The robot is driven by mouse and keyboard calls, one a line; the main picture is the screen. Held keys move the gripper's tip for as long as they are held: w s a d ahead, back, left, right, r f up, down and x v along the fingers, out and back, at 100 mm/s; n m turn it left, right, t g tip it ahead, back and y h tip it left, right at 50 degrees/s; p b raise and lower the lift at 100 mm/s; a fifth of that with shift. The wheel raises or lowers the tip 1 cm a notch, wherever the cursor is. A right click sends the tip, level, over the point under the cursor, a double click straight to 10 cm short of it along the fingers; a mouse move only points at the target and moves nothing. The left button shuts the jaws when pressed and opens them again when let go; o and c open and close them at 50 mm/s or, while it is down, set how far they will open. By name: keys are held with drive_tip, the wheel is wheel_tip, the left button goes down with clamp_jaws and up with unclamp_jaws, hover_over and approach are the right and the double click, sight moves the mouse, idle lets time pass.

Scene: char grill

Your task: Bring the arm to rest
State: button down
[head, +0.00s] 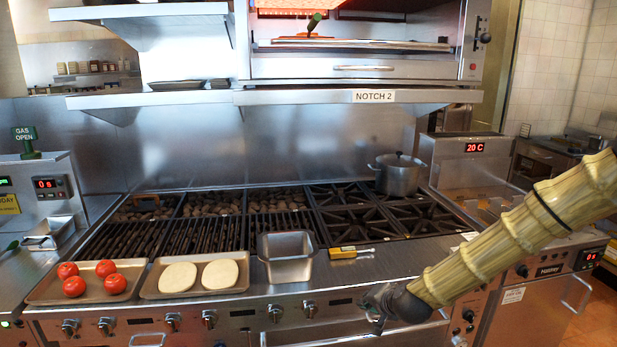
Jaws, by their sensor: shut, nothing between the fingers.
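My arm, in a pale yellow ribbed sleeve, comes in from the right edge of the head view and slopes down to the left. My gripper (377,308) is at its lower end, in front of the grill's front edge. It is small and partly hidden by the dark wrist. It is shut and holds nothing.
A tray of several tomatoes (107,268), a tray with two pale flat rounds (199,275) and an empty metal pan (286,255) line the grill's front ledge. A yellow-handled tool (345,253) lies right of the pan. A lidded pot (397,174) stands on the back right burner. A broiler (365,67) hangs above.

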drive_tip(key=s+f+n+g+h, duration=0.1)
drive_tip(key=s+f+n+g, duration=0.3)
drive_tip(key=s+f, duration=1.75)
drive_tip(key=s+d+f+n+g, duration=0.1)
drive_tip(key=s+d+f+g, duration=0.1)
drive_tip(key=s, duration=0.7)
drive_tip(key=s+d+f+n+g+h, duration=0.1)
drive_tip(key=s+d+f, duration=0.1)
drive_tip(key=s, duration=0.7)
drive_tip(key=s+d+f+n+g+h, duration=0.1)
drive_tip(key=s+d+f+g, duration=0.1)
drive_tip(key=s, duration=0.7)
drive_tip(key=shift+d+f+g, duration=0.2)
drive_tip(key=shift+f+g, duration=0.1)
drive_tip(key=shift+f, duration=0.45)
